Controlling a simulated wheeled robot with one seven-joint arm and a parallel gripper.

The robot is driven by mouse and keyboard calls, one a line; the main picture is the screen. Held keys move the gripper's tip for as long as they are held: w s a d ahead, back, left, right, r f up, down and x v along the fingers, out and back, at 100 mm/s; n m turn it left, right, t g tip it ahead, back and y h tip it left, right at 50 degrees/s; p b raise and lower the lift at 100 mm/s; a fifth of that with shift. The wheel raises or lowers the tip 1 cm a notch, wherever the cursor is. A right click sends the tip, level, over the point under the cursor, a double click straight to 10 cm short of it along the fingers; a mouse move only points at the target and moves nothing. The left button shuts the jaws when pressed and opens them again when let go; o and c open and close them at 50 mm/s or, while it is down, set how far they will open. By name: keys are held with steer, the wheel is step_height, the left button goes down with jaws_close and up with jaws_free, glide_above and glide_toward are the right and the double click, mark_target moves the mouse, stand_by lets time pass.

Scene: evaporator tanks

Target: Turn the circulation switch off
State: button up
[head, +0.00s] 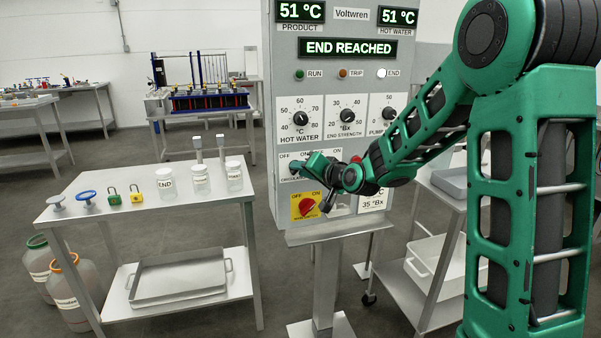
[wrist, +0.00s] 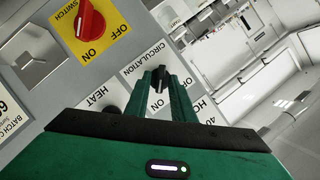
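The circulation switch (wrist: 160,76) is a small black knob on a pale plate labelled CIRCULATION, with OFF and ON marks above it in the head view. In the head view it is largely hidden by my gripper (head: 297,168), which reaches in from the right to the cabinet front. In the wrist view my gripper (wrist: 163,88) has its two green fingers slightly apart, one on each side of the knob. I cannot tell whether they touch it. Which mark the knob points to is unclear.
Just below is the red main switch (head: 307,207) on a yellow plate; it also shows in the wrist view (wrist: 90,20). The heat switch (wrist: 112,109) is beside the circulation switch. A table (head: 140,212) with jars and padlocks stands left. The display (head: 348,49) reads END REACHED.

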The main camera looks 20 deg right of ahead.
jaws_close()
steer(key=n+h, duration=0.2)
steer(key=n, duration=0.2)
steer(key=a+n+h, duration=0.1)
steer(key=n+h, duration=0.2)
steer(key=n, duration=0.1)
steer(key=n+h, duration=0.3)
steer(key=n, duration=0.1)
steer(key=shift+a, duration=0.35)
stand_by(0.5)
steer(key=shift+n, duration=0.3)
steer(key=shift+o, duration=1.6)
jaws_free()
